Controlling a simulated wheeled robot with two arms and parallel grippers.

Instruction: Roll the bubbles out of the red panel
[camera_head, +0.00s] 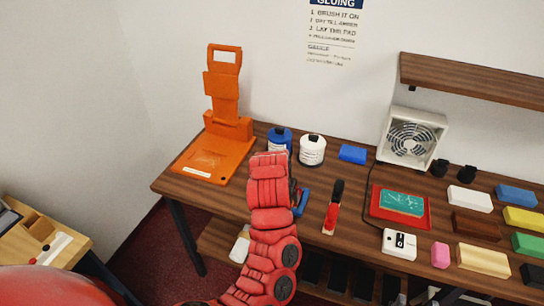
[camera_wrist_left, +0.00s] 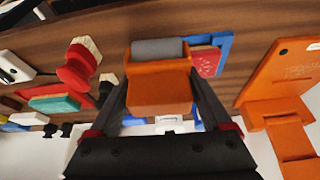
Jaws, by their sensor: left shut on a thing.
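In the left wrist view my left gripper (camera_wrist_left: 160,82) is shut on an orange hand roller (camera_wrist_left: 158,68) with a grey cylinder. The red panel (camera_wrist_left: 207,62) shows just right of the roller, on a blue base (camera_wrist_left: 227,45). The roller hides part of both, and I cannot tell whether its cylinder touches the panel. Small marks show on the panel, too small to read as bubbles. In the head view my red left arm covers the gripper and panel; only part of the blue base (camera_head: 301,203) shows. My right gripper is not in view.
An orange stand (camera_head: 222,125) is at the table's left end. Blue (camera_head: 280,138) and white (camera_head: 312,150) containers stand behind my arm. A red-handled brush (camera_head: 332,212), red tray (camera_head: 427,215), fan (camera_head: 411,138) and several coloured blocks fill the right. A shelf (camera_head: 470,80) overhangs there.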

